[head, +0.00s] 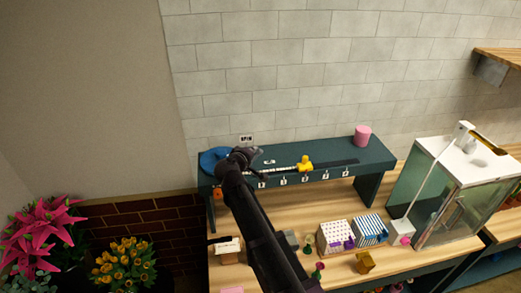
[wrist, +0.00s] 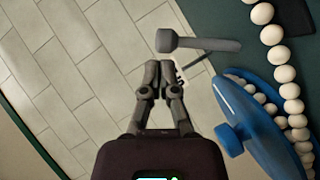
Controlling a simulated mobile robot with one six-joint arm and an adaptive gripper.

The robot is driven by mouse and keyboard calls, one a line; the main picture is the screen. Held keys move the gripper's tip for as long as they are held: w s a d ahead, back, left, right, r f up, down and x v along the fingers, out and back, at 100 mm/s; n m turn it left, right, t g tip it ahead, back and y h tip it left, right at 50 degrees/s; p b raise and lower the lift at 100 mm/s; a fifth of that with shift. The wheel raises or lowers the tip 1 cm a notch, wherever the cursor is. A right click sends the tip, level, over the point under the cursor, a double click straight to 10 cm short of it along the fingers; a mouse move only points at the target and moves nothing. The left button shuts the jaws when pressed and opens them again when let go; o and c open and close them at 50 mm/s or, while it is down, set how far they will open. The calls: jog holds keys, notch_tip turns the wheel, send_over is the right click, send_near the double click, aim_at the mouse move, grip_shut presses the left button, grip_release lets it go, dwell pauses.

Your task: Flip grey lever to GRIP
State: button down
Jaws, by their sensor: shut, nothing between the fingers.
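The grey lever (wrist: 205,44) shows in the wrist view, a bar with a rounded knob at its left end, lying roughly crosswise in the picture. My gripper (wrist: 159,68) is shut and empty, its fingertips just below the knob in the picture; I cannot tell whether they touch it. Dark lettering on the wall (wrist: 181,78) is partly hidden by my fingers. In the head view a small label (head: 246,139) is on the wall above the shelf's left end, too small to read surely.
A blue disc with a knob (wrist: 262,125) and a row of white beads (wrist: 278,75) lie right of my gripper. In the head view a yellow piece (head: 305,163) and a pink cylinder (head: 362,136) stand on the dark green shelf (head: 340,157). A glass case (head: 440,190) stands right.

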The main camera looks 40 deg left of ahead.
jog(key=shift+s+a+r, duration=0.1)
jog(key=shift+s+a, duration=0.3)
jog(key=shift+s, duration=0.25)
jog(key=shift+r+p, duration=0.25)
jog(key=shift+p, duration=0.1)
jog(key=r+p+v, duration=0.2)
jog(key=p+v, duration=0.3)
jog(key=v, duration=0.6)
jog(key=shift+a+r+p, duration=0.15)
jog(key=shift+r+p, duration=0.1)
jog(key=shift+p, duration=0.05)
jog(key=shift+w, duration=0.1)
